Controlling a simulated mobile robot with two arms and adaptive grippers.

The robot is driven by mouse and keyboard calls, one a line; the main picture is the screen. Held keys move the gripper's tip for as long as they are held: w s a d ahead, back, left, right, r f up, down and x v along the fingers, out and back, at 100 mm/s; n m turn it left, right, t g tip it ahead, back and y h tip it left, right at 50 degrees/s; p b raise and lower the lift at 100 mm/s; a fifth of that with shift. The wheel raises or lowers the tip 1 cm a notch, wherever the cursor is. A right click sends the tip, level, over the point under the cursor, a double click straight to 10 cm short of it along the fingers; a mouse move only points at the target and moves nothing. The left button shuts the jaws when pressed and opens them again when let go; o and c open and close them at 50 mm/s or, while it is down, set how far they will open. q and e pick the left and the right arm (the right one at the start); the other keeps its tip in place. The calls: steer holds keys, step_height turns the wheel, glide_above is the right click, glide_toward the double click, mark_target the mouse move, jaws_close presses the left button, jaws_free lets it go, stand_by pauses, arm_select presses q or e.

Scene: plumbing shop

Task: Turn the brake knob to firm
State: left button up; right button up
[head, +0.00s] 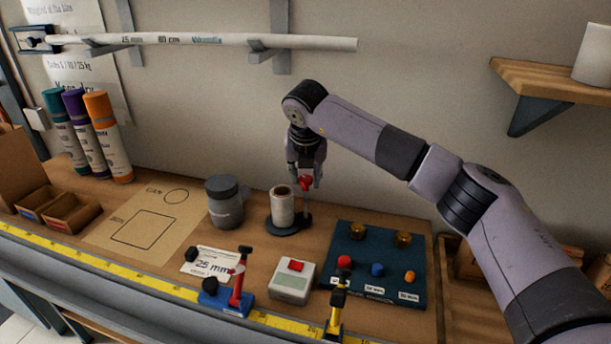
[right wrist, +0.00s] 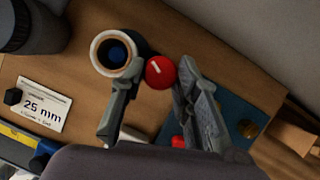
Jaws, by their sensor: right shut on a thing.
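The brake knob (head: 306,183) is red and round and sits on top of a thin post on a dark round base, beside an upright pale roll (head: 283,208). In the right wrist view the knob (right wrist: 160,72) shows a short white mark, tilted toward the upper left. My right gripper (head: 304,175) points down over the knob, with its fingers on both sides and shut on it. I cannot read any soft or firm marking near the knob. The roll (right wrist: 112,53) stands close behind the left finger in the right wrist view. My left gripper is not in view.
A dark grey canister (head: 226,203) stands left of the roll. A blue board (head: 350,245) with coloured knobs lies to the right. In front are a box with a red button (head: 292,280), a red-and-blue clamp (head: 235,290) and a yellow ruler strip (head: 120,273).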

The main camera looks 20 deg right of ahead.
steer(key=n+y+b, duration=0.1)
steer(key=n, duration=0.2)
steer(key=shift+d, duration=0.15)
steer(key=shift+d+n+y, duration=0.1)
steer(key=shift+n+y, duration=0.7)
steer(key=shift+n, duration=1.1)
steer(key=o, duration=1.2)
steer(key=shift+c, duration=0.2)
steer(key=v, duration=1.2)
steer(key=shift+f, duration=0.1)
